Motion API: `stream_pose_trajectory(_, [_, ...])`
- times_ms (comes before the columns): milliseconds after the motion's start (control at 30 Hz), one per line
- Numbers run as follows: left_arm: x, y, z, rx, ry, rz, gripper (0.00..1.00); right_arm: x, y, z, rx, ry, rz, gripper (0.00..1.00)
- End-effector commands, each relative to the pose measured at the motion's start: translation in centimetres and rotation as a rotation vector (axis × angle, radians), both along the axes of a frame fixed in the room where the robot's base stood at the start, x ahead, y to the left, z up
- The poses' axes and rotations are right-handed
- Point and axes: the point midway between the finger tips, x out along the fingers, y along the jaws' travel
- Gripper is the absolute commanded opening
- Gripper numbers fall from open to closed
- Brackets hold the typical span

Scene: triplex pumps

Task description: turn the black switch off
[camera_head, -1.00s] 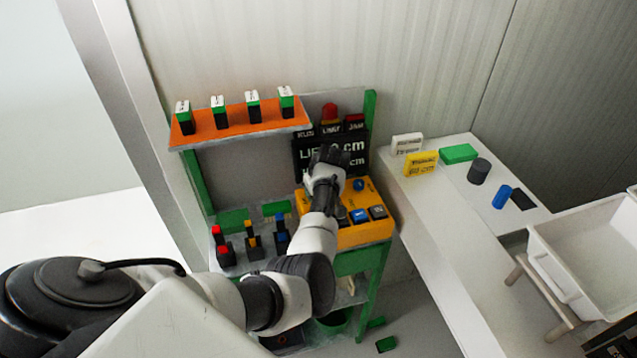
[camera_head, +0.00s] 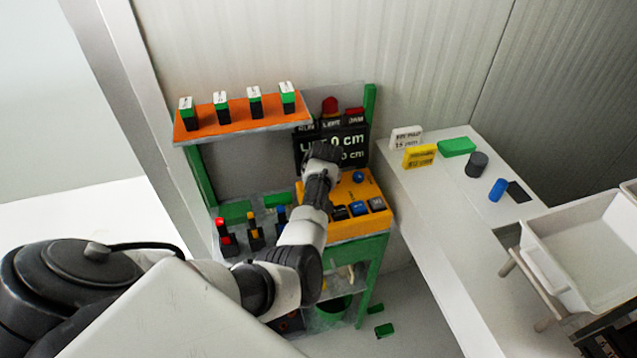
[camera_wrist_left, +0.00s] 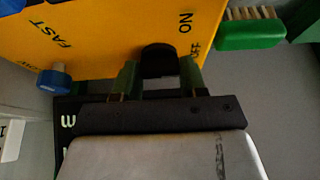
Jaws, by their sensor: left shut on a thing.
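The yellow control box (camera_head: 348,228) stands on the green-legged stand, below a dark display panel (camera_head: 350,142). In the left wrist view the yellow box (camera_wrist_left: 110,25) carries the printed words ON, OFF and FAST. The black switch (camera_wrist_left: 158,58) sits on it beside ON and OFF. My left gripper (camera_wrist_left: 157,76) has a finger on each side of the switch and is shut on it. In the head view my left gripper (camera_head: 324,156) is over the back left of the box and hides the switch.
A blue knob (camera_wrist_left: 54,78) is beside FAST. A green brush (camera_wrist_left: 250,35) lies beyond the box edge near OFF. Several buttons are on the box front. Red, yellow and blue-topped parts stand left of my arm. A white table (camera_head: 440,230) is at right.

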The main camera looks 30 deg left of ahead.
Motion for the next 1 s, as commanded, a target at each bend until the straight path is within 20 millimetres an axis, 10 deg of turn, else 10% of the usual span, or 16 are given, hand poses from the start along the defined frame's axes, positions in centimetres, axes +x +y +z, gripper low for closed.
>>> stream_pose_trajectory(467, [0.0, -0.2, 0.6, 0.002, -0.004, -0.001, 0.53, 0.0, 0.0, 0.0, 0.000, 0.000, 0.000, 0.43])
stream_pose_trajectory(1000, [-2.2, -2.7, 8.7, 0.003, -0.007, -0.001, 0.53, 0.1, -0.2, -1.5, -0.003, -0.001, 0.002, 0.43])
